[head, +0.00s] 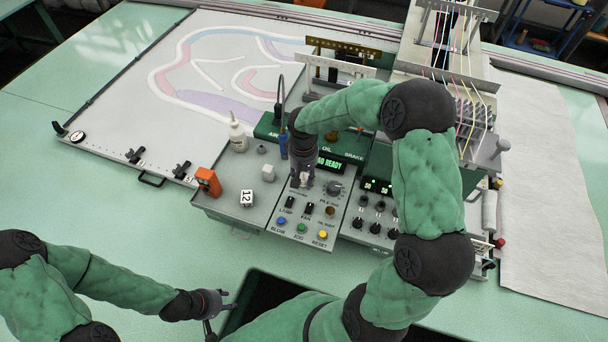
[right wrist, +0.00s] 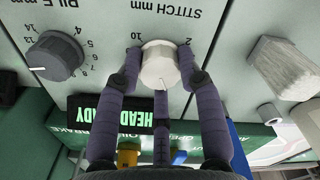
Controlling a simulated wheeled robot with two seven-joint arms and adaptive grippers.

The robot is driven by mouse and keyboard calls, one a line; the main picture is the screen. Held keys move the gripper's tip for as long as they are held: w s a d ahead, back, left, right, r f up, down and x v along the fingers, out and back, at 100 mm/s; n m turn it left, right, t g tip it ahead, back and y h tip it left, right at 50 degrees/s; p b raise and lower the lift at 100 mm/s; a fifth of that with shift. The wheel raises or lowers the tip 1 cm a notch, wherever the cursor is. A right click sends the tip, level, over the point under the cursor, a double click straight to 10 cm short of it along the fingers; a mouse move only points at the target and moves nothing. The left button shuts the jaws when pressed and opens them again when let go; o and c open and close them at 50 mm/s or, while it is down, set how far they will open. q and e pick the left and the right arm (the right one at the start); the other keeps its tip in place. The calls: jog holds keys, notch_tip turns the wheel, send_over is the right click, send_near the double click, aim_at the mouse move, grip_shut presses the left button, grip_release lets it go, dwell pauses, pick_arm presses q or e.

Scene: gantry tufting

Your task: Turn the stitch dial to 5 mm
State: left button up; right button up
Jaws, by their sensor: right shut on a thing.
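The stitch dial (right wrist: 159,62) is a pale round knob under upside-down "STITCH mm" lettering in the right wrist view. The marks 10 and 2 show on either side of it; other marks are hidden. A small dark line shows on its lower edge in that view. My right gripper (head: 302,178) reaches down onto the control panel, and its purple-grey fingers are shut around the dial, as the right wrist view (right wrist: 160,75) shows. My left gripper (head: 220,309) is open and empty at the table's near side, away from the panel.
A dark "PILE mm" dial (right wrist: 55,56) sits beside the stitch dial. Switches and coloured buttons (head: 301,228) lie on the near panel.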

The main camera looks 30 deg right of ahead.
aim_at(302, 175)
jog(key=shift+w+r+n, duration=0.15)
jog(key=shift+w+n, duration=0.1)
jog(key=shift+n, duration=0.55)
jog(key=o, duration=1.1)
jog(key=shift+c, duration=0.2)
jog(key=shift+o, duration=0.3)
jog(key=shift+a, duration=0.1)
jog(key=shift+r, duration=0.1)
notch_tip(302, 175, up, 12)
jog(key=shift+f, duration=0.2)
